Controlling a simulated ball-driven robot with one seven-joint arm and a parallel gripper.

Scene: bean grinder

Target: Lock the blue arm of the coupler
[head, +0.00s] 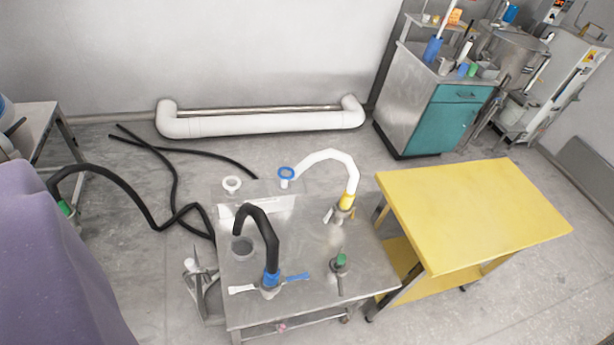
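A coupler (270,284) with a blue collar stands near the front of the metal table (312,300). A curved black hose (262,228) rises from it. Its blue arm (298,277) sticks out to the right, roughly level. A white arm (242,289) sticks out to the left. Both arms look spread away from the collar. The fine detail of the joint is too small to tell. My gripper is not in view.
A yellow-collared fitting (347,201) with a white hose (330,156) and a green fitting (340,260) stand on the same table. A yellow table (470,212) is at right. Black hoses (175,180) lie on the floor at left. A purple surface (50,270) fills the lower left.

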